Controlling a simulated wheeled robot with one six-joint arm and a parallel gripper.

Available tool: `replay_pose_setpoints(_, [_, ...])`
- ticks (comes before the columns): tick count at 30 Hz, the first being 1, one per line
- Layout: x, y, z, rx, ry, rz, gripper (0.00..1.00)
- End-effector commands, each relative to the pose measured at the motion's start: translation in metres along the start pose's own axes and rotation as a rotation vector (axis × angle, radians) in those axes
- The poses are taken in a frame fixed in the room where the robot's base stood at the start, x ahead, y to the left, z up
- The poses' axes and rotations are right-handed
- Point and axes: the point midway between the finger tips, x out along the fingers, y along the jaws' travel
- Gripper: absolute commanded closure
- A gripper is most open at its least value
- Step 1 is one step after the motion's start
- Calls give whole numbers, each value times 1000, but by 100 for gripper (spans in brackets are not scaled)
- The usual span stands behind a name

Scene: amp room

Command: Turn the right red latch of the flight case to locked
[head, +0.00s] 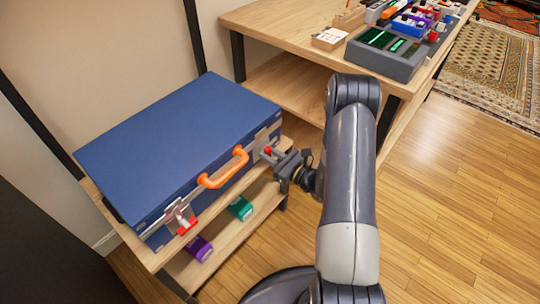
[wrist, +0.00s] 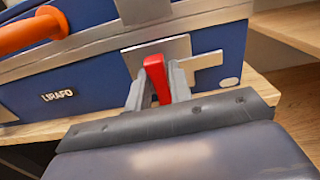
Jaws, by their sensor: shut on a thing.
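The blue flight case (head: 170,140) lies shut on a wooden shelf, with an orange handle (head: 222,170) on its front. The right red latch (wrist: 157,78) stands roughly upright against a silver plate on the case front in the wrist view. My gripper (wrist: 153,92) is shut on this latch, one grey finger on each side. In the head view my gripper (head: 272,154) is at the right end of the case front, and only a bit of red shows there. The left red latch (head: 186,226) is at the left end of the front, clear of my gripper.
Purple (head: 199,248) and green (head: 240,208) items sit on the lower shelf under the case. A wooden bench (head: 285,50) at the back right carries a grey device (head: 388,50) and several pedals. Open wooden floor (head: 450,200) lies to the right.

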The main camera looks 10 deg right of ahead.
Motion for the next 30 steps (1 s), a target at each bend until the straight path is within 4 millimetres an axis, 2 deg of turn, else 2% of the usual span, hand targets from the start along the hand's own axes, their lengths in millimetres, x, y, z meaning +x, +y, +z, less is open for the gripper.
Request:
replay_pose_setpoints(8, [0,1,-5,-185,-1,0,100])
replay_pose_setpoints(30, [0,5,-10,-888,-2,0,100])
